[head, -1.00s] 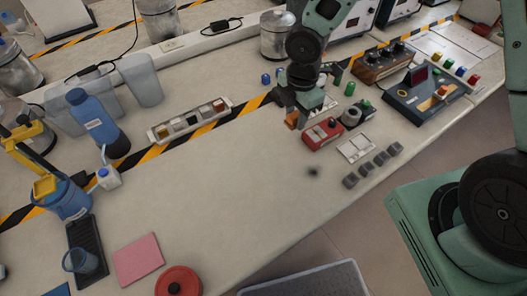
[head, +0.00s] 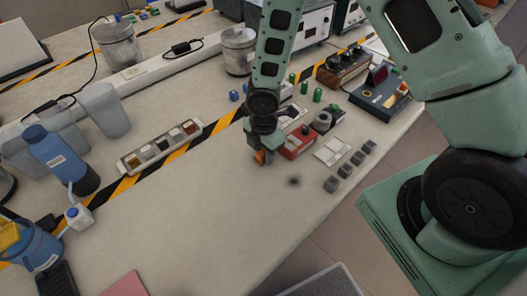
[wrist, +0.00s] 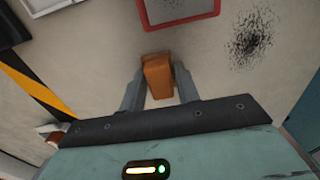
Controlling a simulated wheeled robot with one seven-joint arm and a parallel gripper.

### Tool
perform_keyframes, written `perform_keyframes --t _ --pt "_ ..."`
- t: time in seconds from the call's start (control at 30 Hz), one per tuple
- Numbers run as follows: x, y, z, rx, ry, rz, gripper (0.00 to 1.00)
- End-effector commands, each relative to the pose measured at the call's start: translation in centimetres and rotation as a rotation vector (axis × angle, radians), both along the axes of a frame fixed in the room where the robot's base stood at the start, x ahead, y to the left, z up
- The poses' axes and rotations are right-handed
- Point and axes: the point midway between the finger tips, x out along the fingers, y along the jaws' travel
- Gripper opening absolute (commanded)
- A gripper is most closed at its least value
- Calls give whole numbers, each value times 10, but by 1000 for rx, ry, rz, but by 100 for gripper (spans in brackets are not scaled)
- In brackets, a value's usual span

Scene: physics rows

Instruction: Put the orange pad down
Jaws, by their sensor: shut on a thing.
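The orange pad (head: 260,157) is a small orange-brown block. My gripper (head: 259,154) points down over the table and is shut on it. In the wrist view the pad (wrist: 158,77) sits between my two grey fingers (wrist: 158,92), with its far end showing past them. The pad is left of the red box (head: 298,142) in the head view, apart from it. I cannot tell whether its underside touches the tabletop (head: 205,215).
A dark speckled spot (head: 294,181) and several grey blocks (head: 349,167) lie to the right. A tray of small blocks (head: 161,147) and a black-yellow stripe (head: 187,151) lie left. The table's front middle is bare.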

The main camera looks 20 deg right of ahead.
Motion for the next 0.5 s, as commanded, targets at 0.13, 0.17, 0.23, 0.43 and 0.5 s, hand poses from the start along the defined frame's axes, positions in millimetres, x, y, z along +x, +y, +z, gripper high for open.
perform_keyframes --t 0.13,0.17,0.23,0.43,0.5 --pt "0 0 -2 0 1 0 7" --pt "0 0 -3 0 1 0 7" --pt "0 0 -3 0 1 0 37" --pt "0 0 -3 0 1 0 54" --pt "0 0 -3 0 1 0 54"
